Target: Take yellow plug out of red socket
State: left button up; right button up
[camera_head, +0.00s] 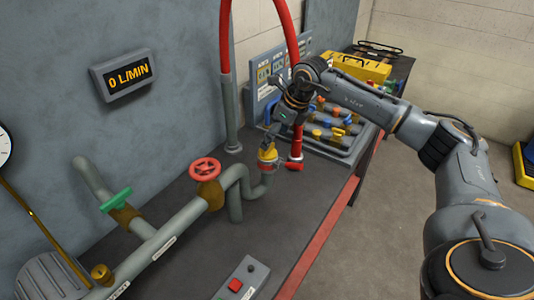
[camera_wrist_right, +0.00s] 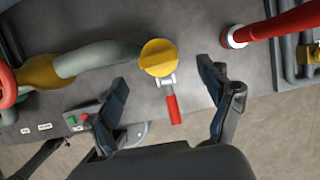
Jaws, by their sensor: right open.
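A round yellow plug (camera_head: 267,152) sits at the upright end of the grey-green pipe, and it also shows from above in the right wrist view (camera_wrist_right: 158,57). A lever with a red handle (camera_wrist_right: 173,108) sticks out beside it. I cannot clearly make out a red socket under the yellow plug. My right gripper (camera_head: 278,130) is just above the plug. In the right wrist view its two fingers (camera_wrist_right: 163,77) are spread apart, with the plug between and slightly beyond the tips, and nothing is held.
A red hose (camera_head: 226,40) arches behind my right gripper, and its lower end (camera_wrist_right: 232,38) stands close to the right finger. A red valve wheel (camera_head: 205,169), green valve (camera_head: 116,200) and button box (camera_head: 241,282) are nearby. A tray of fittings (camera_head: 340,140) lies to the right.

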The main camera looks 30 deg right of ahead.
aim_at(271, 154)
jog(key=shift+w+a+f+p, duration=0.1)
jog(key=shift+a+f+p, duration=0.05)
jog(key=shift+f+p, duration=0.35)
jog(key=p+x, duration=0.1)
jog(key=x, duration=0.2)
jog(key=shift+w+f+p, duration=0.15)
jog(key=shift+f+p, duration=0.05)
jog(key=shift+p, duration=0.15)
jog(key=shift+w+a+f, duration=0.1)
jog(key=shift+f, duration=0.25)
jog(key=c, duration=1.2)
pick_arm(q)
jog(key=w+r, duration=0.2)
jog(key=shift+w+r, duration=0.25)
jog(key=shift+r, duration=0.15)
pick_arm(e)
jog(key=shift+c, duration=0.3)
